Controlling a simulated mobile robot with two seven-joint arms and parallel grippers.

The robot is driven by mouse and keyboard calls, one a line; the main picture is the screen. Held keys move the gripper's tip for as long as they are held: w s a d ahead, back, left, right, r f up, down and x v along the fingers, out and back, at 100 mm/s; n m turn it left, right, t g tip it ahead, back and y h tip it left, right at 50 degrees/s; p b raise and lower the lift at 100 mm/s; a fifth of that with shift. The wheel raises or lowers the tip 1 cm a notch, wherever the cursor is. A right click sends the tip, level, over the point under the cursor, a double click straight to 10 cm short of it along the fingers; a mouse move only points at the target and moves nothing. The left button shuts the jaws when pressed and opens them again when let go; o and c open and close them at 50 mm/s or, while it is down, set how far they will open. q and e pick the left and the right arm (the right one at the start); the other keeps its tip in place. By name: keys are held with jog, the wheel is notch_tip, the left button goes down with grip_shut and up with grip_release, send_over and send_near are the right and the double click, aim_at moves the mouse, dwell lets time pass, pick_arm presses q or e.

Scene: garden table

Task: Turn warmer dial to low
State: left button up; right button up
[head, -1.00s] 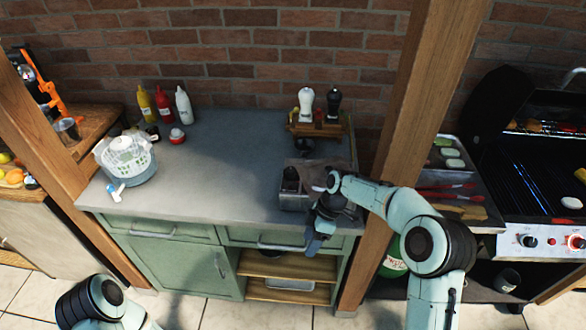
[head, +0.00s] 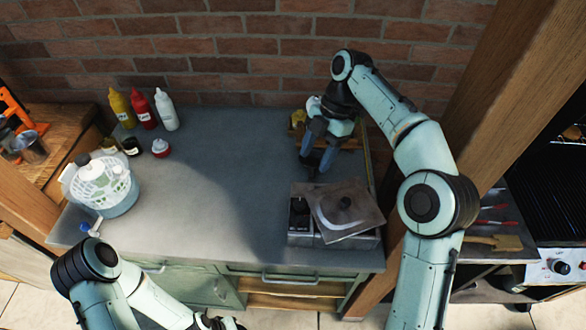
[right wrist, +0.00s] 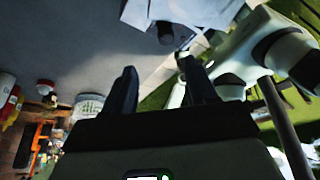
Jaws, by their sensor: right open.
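The warmer (head: 365,239) is a low metal box at the right front of the grey counter. My right gripper (head: 313,160) is open and empty, over the counter behind the warmer and apart from the panel. Its two dark fingers also show spread in the right wrist view (right wrist: 160,85). My left arm enters at the lower left; its gripper is mostly cut off by the bottom edge.
A salad spinner (head: 104,188) and red, yellow and white bottles (head: 166,110) stand at the counter's left. A wooden rack at the back right is mostly behind my right gripper. A wooden post (head: 480,110) rises on the right. The counter's middle is clear.

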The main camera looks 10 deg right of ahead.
aim_at(300, 201)
jog(key=b+x, duration=0.1)
jog(key=x, duration=0.3)
jog(key=s+b+x, duration=0.1)
jog(key=x, duration=0.2)
jog(key=s+x, duration=0.1)
jog(key=x, duration=0.3)
jog(key=shift+a+f+b, duration=0.1)
jog(key=shift+f+b, duration=0.05)
jog(key=shift+b, duration=0.25)
jog(key=shift+w+a+f, duration=0.15)
jog(key=shift+a+f, duration=0.05)
jog(key=shift+f, duration=0.4)
pick_arm(q)
jog(key=s+f, duration=0.3)
jog(key=s, duration=0.2)
jog(key=shift+f, duration=0.4)
pick_arm(e)
jog(key=c, duration=1)
